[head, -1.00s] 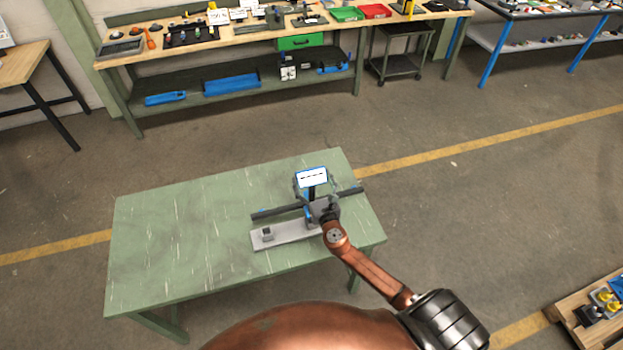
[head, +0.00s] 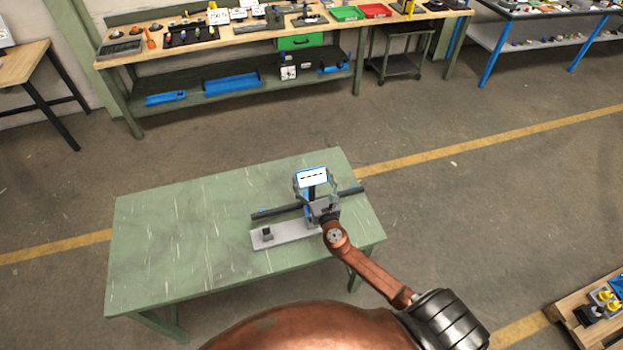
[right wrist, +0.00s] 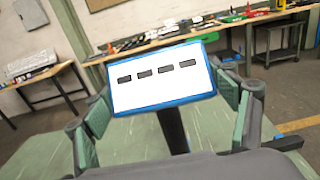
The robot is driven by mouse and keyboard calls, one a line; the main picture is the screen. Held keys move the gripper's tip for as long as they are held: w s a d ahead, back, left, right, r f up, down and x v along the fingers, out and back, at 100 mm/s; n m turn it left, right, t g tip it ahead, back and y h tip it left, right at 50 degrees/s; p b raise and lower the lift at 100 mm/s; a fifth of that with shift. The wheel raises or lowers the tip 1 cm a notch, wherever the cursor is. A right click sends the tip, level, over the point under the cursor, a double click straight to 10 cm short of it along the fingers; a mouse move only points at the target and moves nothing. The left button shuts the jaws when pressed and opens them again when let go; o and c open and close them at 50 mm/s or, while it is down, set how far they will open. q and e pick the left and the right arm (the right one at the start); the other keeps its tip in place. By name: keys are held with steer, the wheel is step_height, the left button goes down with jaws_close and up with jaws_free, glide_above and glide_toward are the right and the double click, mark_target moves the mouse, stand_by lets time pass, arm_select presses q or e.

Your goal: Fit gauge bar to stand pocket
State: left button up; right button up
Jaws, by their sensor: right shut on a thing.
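A white-faced block with blue edges and several dark slots (right wrist: 160,92) stands between the two fingers of my right gripper (right wrist: 168,112). A light grey plate with a small dark block (head: 285,236) lies at the table's front. I cannot see the pocket clearly. My left gripper is out of view.
The green table (head: 180,230) is clear on its left side. A long workbench with tools and trays (head: 235,40) stands behind, well apart. A wooden pallet with parts (head: 590,310) lies on the floor at the lower right.

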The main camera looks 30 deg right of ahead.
mark_target(313, 193)
steer(key=shift+f+b, duration=2.8)
steer(key=shift+b, duration=0.05)
stand_by(0.8)
steer(key=o, duration=1.8)
steer(key=shift+c, duration=0.2)
steer(key=o, duration=0.4)
steer(key=shift+f, duration=0.1)
steer(key=shift+s+f, duration=0.1)
steer(key=shift+f, duration=0.15)
steer(key=v, duration=1.2)
steer(key=shift+r, duration=0.15)
steer(key=shift+d, duration=0.1)
